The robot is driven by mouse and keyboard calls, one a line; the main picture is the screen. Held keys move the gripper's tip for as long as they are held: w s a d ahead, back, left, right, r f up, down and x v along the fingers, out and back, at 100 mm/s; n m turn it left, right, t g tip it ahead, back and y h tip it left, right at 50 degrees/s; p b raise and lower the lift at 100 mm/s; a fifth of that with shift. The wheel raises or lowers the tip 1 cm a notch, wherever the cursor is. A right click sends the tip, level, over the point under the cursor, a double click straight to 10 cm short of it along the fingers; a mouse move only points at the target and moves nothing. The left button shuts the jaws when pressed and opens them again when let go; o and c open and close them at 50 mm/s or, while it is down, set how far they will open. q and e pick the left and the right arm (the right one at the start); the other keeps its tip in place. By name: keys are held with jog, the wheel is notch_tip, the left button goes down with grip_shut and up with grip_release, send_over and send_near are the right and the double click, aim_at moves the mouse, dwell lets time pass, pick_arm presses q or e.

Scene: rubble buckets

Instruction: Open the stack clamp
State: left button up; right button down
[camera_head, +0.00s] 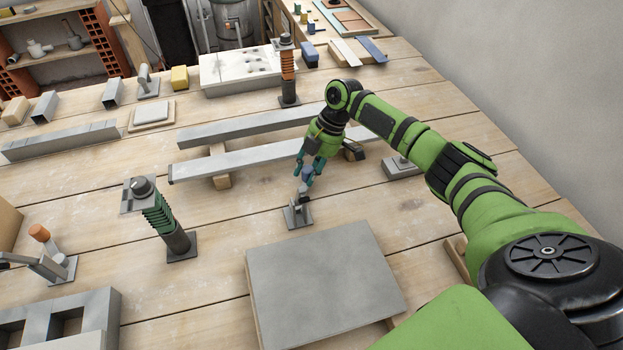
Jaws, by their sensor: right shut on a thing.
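A small grey clamp (297,212) on a flat square base stands on the wooden table, just behind the grey slab. The fingers partly cover the handle, so the exact contact is hard to see. Another clamp (55,266) with an orange knob stands at the left edge. My left gripper is not in view.
A grey slab (322,285) lies in front of the clamp. A green-ringed post (162,220) stands to its left and an orange-ringed post (288,75) behind. Long grey bars (245,160) lie close behind the gripper. The wood between slab and wall is mostly clear.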

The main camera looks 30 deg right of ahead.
jog(key=shift+w+a+n+b, duration=0.1)
jog(key=shift+a+n+b, duration=0.3)
jog(key=shift+a, duration=0.1)
jog(key=c, duration=1)
grip_release()
jog(key=shift+o, duration=0.2)
jog(key=shift+a, duration=0.1)
jog(key=shift+r, duration=0.1)
jog(key=shift+d+r, duration=0.15)
jog(key=shift+d, duration=0.15)
jog(key=v, duration=1.1)
jog(key=shift+r, duration=0.3)
jog(key=shift+w, duration=0.15)
